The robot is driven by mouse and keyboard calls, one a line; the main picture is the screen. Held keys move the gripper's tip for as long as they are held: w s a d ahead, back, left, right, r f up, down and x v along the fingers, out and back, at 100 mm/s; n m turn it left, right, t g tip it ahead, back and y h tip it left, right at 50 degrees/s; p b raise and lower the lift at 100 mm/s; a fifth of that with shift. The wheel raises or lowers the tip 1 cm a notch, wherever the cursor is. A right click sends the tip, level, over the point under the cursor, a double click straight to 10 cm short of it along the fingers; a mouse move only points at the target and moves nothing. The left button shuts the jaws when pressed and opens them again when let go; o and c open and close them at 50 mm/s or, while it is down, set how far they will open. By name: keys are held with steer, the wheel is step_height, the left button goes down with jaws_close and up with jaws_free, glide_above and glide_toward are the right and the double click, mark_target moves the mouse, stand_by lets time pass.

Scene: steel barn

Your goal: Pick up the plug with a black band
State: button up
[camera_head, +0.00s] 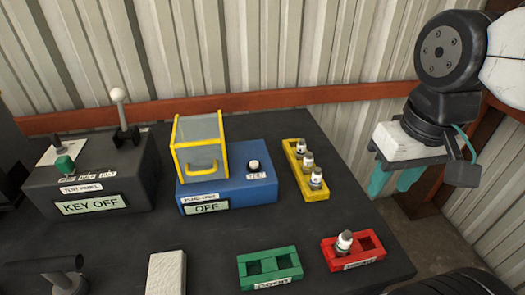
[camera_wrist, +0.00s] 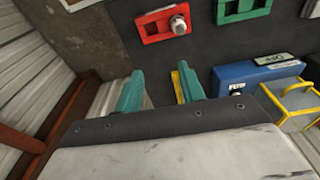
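Three small whitish plugs with grey tops stand in a yellow rack (camera_head: 311,195): a far one (camera_head: 300,146), a middle one (camera_head: 307,161) and a near one (camera_head: 316,179). Another plug (camera_head: 344,243) stands in the left part of a red rack (camera_head: 372,246); it also shows in the wrist view (camera_wrist: 178,25). Band colours are too small to tell surely. My gripper (camera_head: 394,180) is open and empty, right of the yellow rack beyond the table's edge. In the wrist view its teal fingers (camera_wrist: 160,88) are apart; the right one hides most of the yellow rack (camera_wrist: 175,78).
A green rack (camera_head: 270,267) with two empty slots lies left of the red rack. A blue box (camera_head: 228,191) with a yellow-framed clear cover (camera_head: 200,143) stands left of the yellow rack. A dark "KEY OFF" panel (camera_head: 90,190) is farther left. A corrugated wall rises behind.

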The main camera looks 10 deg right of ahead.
steer(key=w+a+m, duration=0.1)
steer(key=w+m, duration=0.6)
steer(key=w, duration=0.8)
steer(key=m+g, duration=0.1)
steer(key=m, duration=0.6)
glide_above(302, 140)
step_height(302, 140, down, 8)
steer(key=shift+r, duration=0.1)
steer(key=shift+f+m, duration=0.3)
step_height(302, 140, down, 7)
steer(key=shift+f, duration=0.1)
steer(key=c, duration=0.7)
